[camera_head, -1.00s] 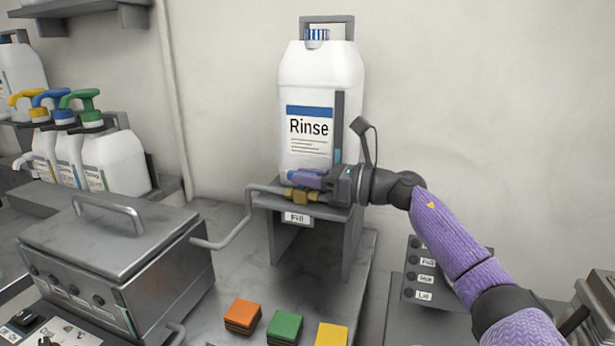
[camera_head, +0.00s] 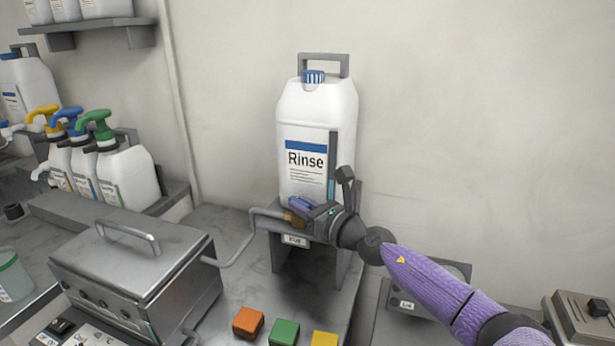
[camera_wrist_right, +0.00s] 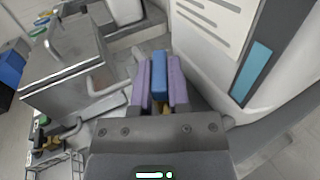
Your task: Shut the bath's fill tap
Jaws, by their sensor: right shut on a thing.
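The fill tap (camera_head: 292,219) is brass and sits on the grey stand under the white Rinse jug (camera_head: 305,188), above a small label. Its blue lever (camera_wrist_right: 160,75) lies between the purple fingers of my right gripper (camera_head: 305,206) in the right wrist view. My right gripper is shut on that lever, and the fingers partly hide the tap. A metal pipe (camera_head: 238,247) runs from the tap to the steel bath (camera_head: 140,268) at the left, whose lid is down. My left gripper is not in view.
Orange (camera_head: 248,322), green (camera_head: 284,331) and yellow (camera_head: 325,339) blocks lie in front of the stand (camera_head: 345,262). Pump bottles (camera_head: 125,175) stand at the left. A grey panel (camera_head: 402,303) is partly hidden behind my right arm. The wall area at right is clear.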

